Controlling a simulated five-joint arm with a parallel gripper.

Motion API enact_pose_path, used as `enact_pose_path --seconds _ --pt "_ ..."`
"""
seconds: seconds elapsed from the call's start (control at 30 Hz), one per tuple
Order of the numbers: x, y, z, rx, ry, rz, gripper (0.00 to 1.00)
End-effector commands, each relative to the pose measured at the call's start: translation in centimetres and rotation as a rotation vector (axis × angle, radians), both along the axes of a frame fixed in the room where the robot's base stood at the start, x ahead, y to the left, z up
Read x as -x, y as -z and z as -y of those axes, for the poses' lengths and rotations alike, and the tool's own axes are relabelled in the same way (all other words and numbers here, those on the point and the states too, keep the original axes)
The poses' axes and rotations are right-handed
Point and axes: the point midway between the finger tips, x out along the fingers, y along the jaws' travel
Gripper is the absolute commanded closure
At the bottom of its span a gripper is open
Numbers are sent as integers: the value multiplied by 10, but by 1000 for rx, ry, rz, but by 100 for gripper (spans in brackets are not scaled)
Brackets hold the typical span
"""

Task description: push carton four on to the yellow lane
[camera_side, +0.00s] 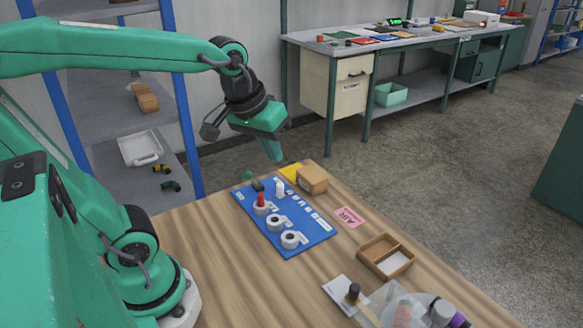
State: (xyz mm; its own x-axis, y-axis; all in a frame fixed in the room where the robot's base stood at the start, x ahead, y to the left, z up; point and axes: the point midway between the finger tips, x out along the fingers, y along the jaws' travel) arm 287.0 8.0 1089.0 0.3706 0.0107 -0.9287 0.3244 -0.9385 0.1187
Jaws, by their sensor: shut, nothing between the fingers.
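A small brown carton (313,180) sits upright near the far corner of the wooden table. A number on it is too small to read. A yellow patch (290,172) shows just left of the carton, and the carton hides part of that area. I cannot tell whether the carton overlaps the yellow. My green gripper (276,157) is shut and empty, pointing down. In the picture it is above and left of the yellow patch and apart from the carton. Its height over the table is hard to judge.
A blue board (305,246) with white rings and upright red and white pieces lies left of the carton. A pink label (348,217), a divided wooden tray (386,257) and bottles (442,312) are nearer the front right. Bare wood lies at the table's left.

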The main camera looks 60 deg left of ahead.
Motion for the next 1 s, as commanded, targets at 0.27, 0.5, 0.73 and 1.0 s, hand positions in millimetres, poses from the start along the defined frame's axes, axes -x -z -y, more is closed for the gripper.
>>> enact_pose_path --seconds 0.27,0.5,0.73,1.0 --pt "-52 9 -9 81 -244 -82 100" --pt "-96 26 -18 138 -459 -146 100" --pt "-136 53 -28 181 -669 -203 100" --pt "-178 97 -42 217 -921 -268 100"
